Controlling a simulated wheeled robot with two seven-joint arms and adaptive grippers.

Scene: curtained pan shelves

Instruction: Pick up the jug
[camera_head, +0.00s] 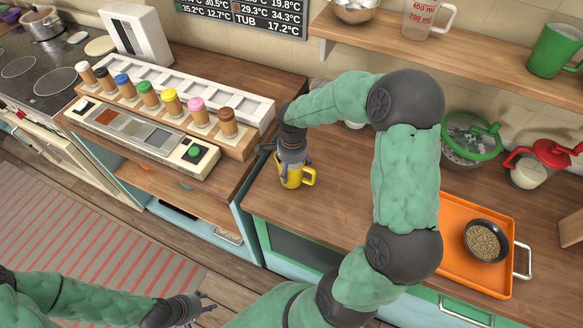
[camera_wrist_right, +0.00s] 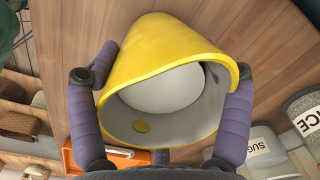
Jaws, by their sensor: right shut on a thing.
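The yellow jug (camera_head: 292,182) is at the left end of the wooden counter, with its handle toward the right in the head view. My right gripper (camera_head: 291,160) comes from above and is shut on the yellow jug. In the right wrist view the fingers lie on both sides of the jug (camera_wrist_right: 165,45), and its pale inside shows. I cannot tell whether its base touches the counter. My left gripper (camera_head: 198,304) is open and empty, low over the floor. A clear measuring jug (camera_head: 427,20) stands on the upper shelf.
An orange tray (camera_head: 452,232) with a small pan (camera_head: 486,241) of grains lies at the counter's right. A green colander (camera_head: 470,140) and red-lidded jar (camera_head: 535,165) stand behind it. A row of coloured-top jars (camera_head: 147,95) stands left. My right arm hides the counter's middle.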

